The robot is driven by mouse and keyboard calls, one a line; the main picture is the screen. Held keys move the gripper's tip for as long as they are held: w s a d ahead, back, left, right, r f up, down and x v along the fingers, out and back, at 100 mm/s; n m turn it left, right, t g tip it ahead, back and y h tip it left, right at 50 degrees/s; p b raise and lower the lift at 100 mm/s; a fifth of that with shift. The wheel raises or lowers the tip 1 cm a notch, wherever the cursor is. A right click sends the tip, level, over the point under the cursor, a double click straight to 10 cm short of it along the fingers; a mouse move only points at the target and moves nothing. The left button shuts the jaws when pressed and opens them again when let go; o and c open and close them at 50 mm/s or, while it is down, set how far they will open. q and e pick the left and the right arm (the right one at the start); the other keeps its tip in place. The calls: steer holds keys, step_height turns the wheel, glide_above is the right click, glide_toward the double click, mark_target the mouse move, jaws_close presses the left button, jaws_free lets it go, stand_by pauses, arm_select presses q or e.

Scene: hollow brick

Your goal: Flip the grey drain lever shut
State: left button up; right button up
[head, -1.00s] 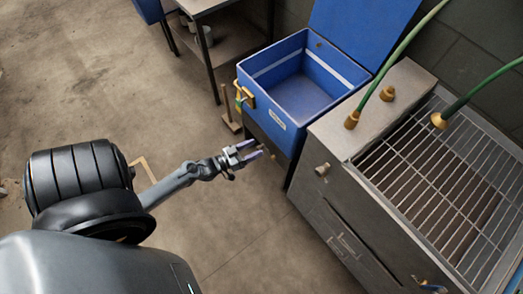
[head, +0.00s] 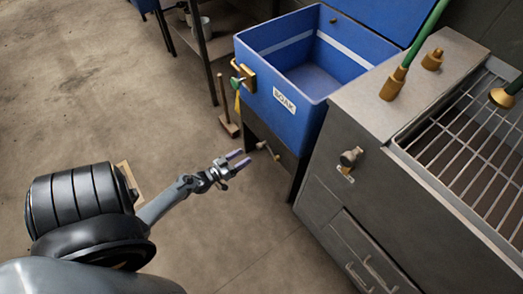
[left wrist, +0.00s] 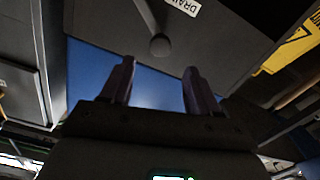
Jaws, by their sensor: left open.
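My left gripper (head: 240,158) is open and empty, in front of the dark panel under the blue tub (head: 262,92). Its two purple fingers also show in the left wrist view (left wrist: 160,70), spread apart with nothing between them. A grey lever (left wrist: 160,46) with a round end shows there just beyond the fingertips, beside a white label (left wrist: 180,6) reading in part "DRAIN". In the head view a small lever (head: 265,147) stands out from the dark panel, a little right of the fingertips and apart from them. My right gripper is not in view.
The tub's front has a "SOAK" label (head: 284,100) and a brass valve with a green handle (head: 238,84). A steel cabinet (head: 380,175) with a knob (head: 350,157) stands at right. A wooden-handled tool (head: 229,125) stands by the tub. The floor at left is clear.

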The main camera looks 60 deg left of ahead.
mark_target(258, 148)
arm_select(q)
steer(key=w+b, duration=0.1)
steer(key=w, duration=0.2)
steer(key=w+b, duration=0.1)
steer(key=w, duration=0.2)
steer(key=w+a+b, duration=0.1)
steer(key=w, duration=0.2)
steer(key=shift+f+b, duration=0.15)
steer(key=shift+b, duration=0.25)
steer(key=shift+w+a, duration=0.1)
steer(key=shift+w, duration=0.75)
jaws_close()
